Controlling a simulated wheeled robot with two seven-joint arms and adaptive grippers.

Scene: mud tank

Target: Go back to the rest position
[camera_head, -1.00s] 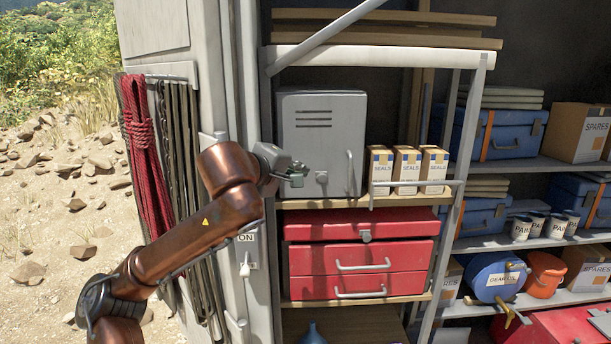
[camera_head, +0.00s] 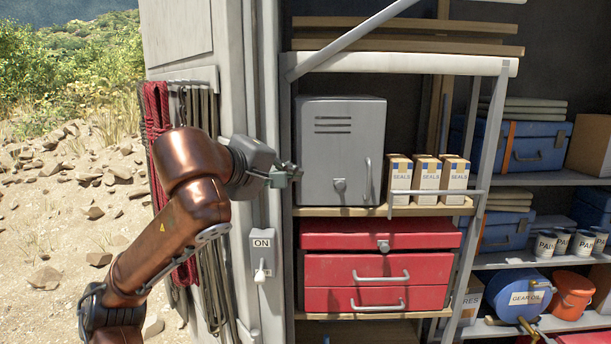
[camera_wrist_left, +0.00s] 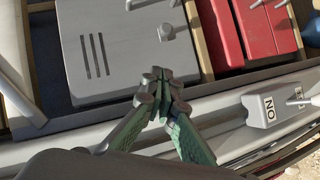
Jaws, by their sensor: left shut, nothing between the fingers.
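My left gripper (camera_head: 292,175) is shut and empty, held in front of the shelf's left post and left of the grey metal cabinet (camera_head: 340,150). In the left wrist view its green fingers (camera_wrist_left: 160,88) meet at the tips, with the grey cabinet (camera_wrist_left: 112,45) behind them. My left arm is bent, rising from the lower left and reaching right past the wall panel. My right gripper does not show in either view.
An ON switch box (camera_head: 262,252) sits on the wall post below the gripper. Red rope (camera_head: 157,130) hangs at left. Seals boxes (camera_head: 426,172), a red drawer chest (camera_head: 375,282) and a blue gear oil drum (camera_head: 518,297) stand on shelves. Rocky open ground (camera_head: 75,200) lies left.

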